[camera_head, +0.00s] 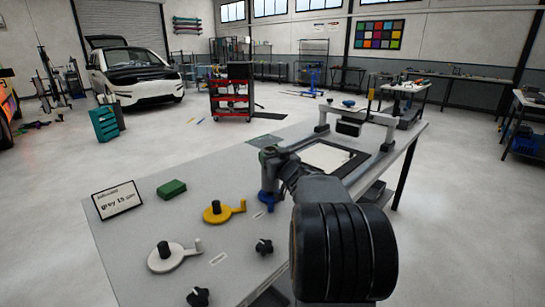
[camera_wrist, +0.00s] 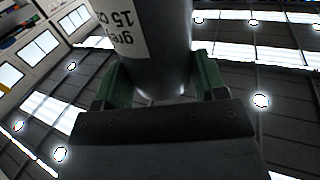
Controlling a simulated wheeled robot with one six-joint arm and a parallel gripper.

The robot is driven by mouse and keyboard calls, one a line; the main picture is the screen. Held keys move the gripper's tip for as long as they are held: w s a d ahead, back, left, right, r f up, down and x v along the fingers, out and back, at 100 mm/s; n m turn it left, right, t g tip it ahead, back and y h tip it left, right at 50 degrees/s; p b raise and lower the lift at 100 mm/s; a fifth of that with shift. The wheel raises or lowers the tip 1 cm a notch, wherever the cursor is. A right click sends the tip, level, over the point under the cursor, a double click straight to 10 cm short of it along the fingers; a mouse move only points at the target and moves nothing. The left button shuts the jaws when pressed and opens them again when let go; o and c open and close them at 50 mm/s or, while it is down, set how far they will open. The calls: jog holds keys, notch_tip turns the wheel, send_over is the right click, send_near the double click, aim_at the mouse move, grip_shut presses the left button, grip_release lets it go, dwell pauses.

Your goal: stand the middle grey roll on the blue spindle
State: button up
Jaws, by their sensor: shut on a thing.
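My gripper (camera_wrist: 155,85) has its two green fingers shut on a grey roll (camera_wrist: 150,40). The roll carries a white label with "grey" and "15" partly readable. In the head view, the roll (camera_head: 267,177) looks upright beside my gripper and partly hidden by my arm. The blue spindle (camera_head: 267,201) shows only as a blue base right under the roll. I cannot tell whether the roll is around its post or just above it, or touches the base.
A yellow spindle (camera_head: 214,214) and a white spindle (camera_head: 165,260) stand on the grey table (camera_head: 130,235) to the left. A sign (camera_head: 117,199) reads "grey 15 cm". A green block (camera_head: 171,188), black knobs (camera_head: 264,246) and a grey frame (camera_head: 386,122) are also there.

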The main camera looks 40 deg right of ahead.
jog(key=shift+f+b, duration=0.7)
jog(key=shift+f, duration=0.3)
jog(key=o, duration=1.5)
jog(key=shift+c, duration=0.2)
jog(key=shift+s, duration=0.1)
jog(key=s+a+p, duration=0.1)
jog(key=s+a, duration=0.1)
jog(key=s, duration=1.1)
jog(key=shift+s+a+p, duration=0.2)
jog(key=shift+a+p, duration=0.1)
jog(key=shift+p, duration=0.1)
